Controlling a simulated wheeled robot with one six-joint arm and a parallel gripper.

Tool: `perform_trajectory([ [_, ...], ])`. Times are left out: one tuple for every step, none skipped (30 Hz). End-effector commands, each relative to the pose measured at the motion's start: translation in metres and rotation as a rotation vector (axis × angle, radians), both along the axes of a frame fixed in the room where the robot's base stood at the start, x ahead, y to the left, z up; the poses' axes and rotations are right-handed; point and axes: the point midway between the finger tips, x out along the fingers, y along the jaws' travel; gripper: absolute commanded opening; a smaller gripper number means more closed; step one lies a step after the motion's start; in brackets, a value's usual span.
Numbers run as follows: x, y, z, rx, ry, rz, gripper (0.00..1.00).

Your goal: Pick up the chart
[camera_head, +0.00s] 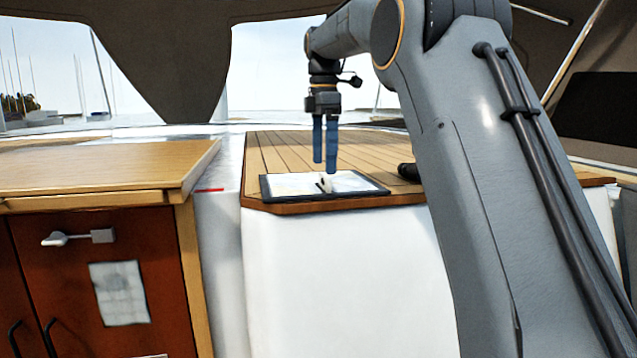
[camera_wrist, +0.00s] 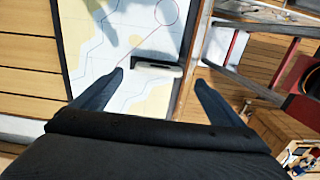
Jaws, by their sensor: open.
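The chart (camera_head: 291,184) lies flat in a dark-edged board on the front edge of the slatted wooden bench. In the wrist view the chart (camera_wrist: 98,50) shows pale blue and cream areas with a thin red line and circle. A small white and dark object (camera_head: 325,184) sits on it, and it also shows in the wrist view (camera_wrist: 157,73). My gripper (camera_head: 325,168) has blue fingers pointing down above the chart. In the wrist view my gripper (camera_wrist: 160,82) is open, its fingers apart on either side of the small object, with nothing held between them.
The slatted bench (camera_head: 275,150) has bare boards behind the chart. A wooden counter (camera_head: 100,168) over a red-brown cabinet (camera_head: 100,285) stands at left, across a white gap. A dark object (camera_head: 408,172) lies right of the chart, beside my arm.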

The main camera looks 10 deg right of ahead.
Motion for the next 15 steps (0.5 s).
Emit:
perform_trajectory([
  [0.0, 0.0, -0.002, 0.0, 0.001, 0.0, 0.92],
  [0.0, -0.001, -0.005, 0.0, 0.002, 0.0, 0.92],
  [-0.001, -0.002, -0.009, 0.0, 0.003, -0.001, 0.92],
  [0.0, -0.002, -0.013, 0.0, 0.003, -0.001, 0.92],
  [0.0, -0.003, -0.017, 0.0, 0.004, -0.001, 0.92],
  [0.0, -0.004, -0.021, 0.0, 0.003, -0.002, 0.92],
  [0.0, -0.004, -0.025, 0.0, 0.004, -0.002, 0.92],
  [0.001, -0.005, -0.028, 0.0, 0.002, -0.002, 0.92],
  [0.001, -0.005, -0.035, 0.0, 0.004, -0.003, 0.92],
  [0.001, -0.005, -0.038, 0.0, 0.002, -0.003, 0.92],
  [0.001, -0.005, -0.042, 0.0, 0.003, -0.003, 0.92],
  [0.001, -0.006, -0.045, 0.0, 0.002, -0.003, 0.92],
  [0.001, -0.006, -0.047, 0.0, 0.0, -0.004, 0.92],
  [0.002, -0.006, -0.048, 0.0, 0.0, -0.004, 0.92],
  [0.002, -0.006, -0.05, 0.0, 0.0, -0.005, 0.92],
])
